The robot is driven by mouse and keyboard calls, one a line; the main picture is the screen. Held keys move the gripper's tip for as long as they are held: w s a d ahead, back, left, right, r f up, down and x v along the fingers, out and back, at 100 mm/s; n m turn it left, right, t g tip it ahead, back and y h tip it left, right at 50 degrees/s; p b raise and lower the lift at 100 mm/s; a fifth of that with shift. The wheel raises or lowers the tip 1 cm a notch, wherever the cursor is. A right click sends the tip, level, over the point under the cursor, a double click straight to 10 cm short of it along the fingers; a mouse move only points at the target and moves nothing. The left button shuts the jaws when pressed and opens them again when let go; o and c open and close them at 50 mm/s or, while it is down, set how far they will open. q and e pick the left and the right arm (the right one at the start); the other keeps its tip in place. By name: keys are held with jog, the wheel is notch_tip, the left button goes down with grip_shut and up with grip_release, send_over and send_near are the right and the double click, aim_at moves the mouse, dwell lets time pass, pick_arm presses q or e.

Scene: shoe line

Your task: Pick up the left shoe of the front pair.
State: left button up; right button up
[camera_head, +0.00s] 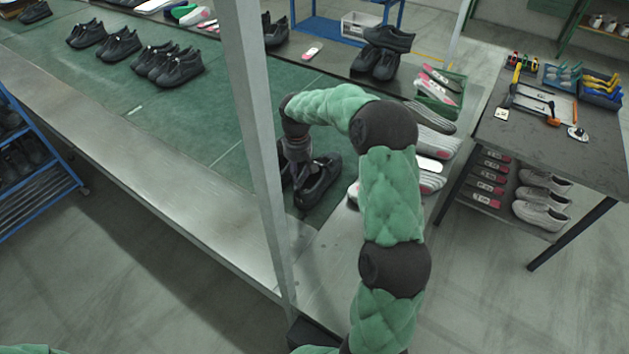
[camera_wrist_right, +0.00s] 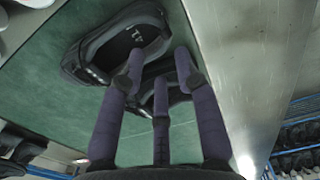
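The front pair of black shoes sits on the green belt near its front end in the head view. The right-hand shoe of the pair (camera_head: 318,182) shows clearly, while the left shoe (camera_head: 286,166) is mostly hidden behind my right gripper (camera_head: 297,150) and the grey post. In the right wrist view, one black shoe with a number on its insole (camera_wrist_right: 112,45) lies beyond the fingers. The other black shoe (camera_wrist_right: 174,96) is partly hidden among the fingers. My right gripper (camera_wrist_right: 158,80) has its three fingers spread apart over that shoe. My left gripper is not in view.
A grey upright post (camera_head: 255,130) stands close beside my right arm. More black pairs (camera_head: 178,68) stand farther back on the belt. Soles (camera_head: 435,145) lie to the right of the arm. A tool table (camera_head: 540,120) stands at the right, and a blue rack (camera_head: 40,185) at the left.

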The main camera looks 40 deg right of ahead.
aim_at(300, 192)
notch_tip(300, 192, down, 11)
jog(key=b, duration=0.3)
jog(key=shift+r, duration=0.1)
grip_shut()
